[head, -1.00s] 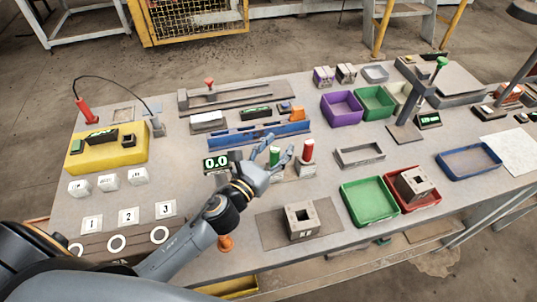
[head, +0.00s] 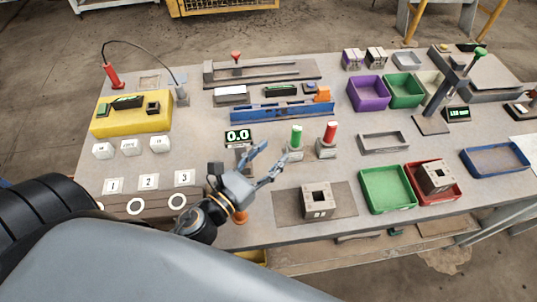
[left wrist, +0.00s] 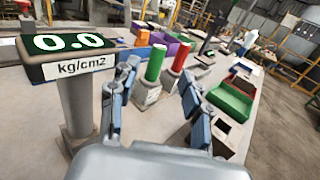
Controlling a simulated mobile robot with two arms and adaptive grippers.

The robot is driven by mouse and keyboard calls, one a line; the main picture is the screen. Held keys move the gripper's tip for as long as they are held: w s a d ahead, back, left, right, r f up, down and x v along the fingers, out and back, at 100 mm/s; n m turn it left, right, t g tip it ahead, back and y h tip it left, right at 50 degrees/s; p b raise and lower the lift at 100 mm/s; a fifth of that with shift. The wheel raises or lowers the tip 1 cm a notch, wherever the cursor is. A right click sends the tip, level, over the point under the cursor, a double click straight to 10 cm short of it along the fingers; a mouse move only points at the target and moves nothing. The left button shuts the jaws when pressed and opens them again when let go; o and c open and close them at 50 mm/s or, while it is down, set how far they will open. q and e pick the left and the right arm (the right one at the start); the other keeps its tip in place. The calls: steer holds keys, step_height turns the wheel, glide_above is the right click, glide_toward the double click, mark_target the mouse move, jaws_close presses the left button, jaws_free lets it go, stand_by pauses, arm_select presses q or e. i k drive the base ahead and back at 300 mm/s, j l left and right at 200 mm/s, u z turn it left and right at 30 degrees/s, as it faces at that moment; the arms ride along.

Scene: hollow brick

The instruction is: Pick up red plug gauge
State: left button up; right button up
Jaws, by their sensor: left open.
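The red plug gauge (head: 329,132) stands upright in a grey block on the table, just right of the green plug gauge (head: 297,136) in its own block. In the left wrist view the red gauge (left wrist: 180,57) and the green gauge (left wrist: 155,63) show ahead between the fingers. My left gripper (head: 268,160) is open and empty, in front and to the left of both gauges, apart from them. It also shows in the left wrist view (left wrist: 158,105). My right gripper is not in view.
The 0.0 display (head: 238,136) stands close behind my left gripper; its post is near in the wrist view. A hollow brick (head: 318,201) sits on a mat in front of the gauges. A blue rail (head: 283,111) lies behind them. Green (head: 387,190) and red (head: 447,194) trays are right.

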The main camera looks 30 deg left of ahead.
mark_target(328, 140)
steer(key=k, duration=1)
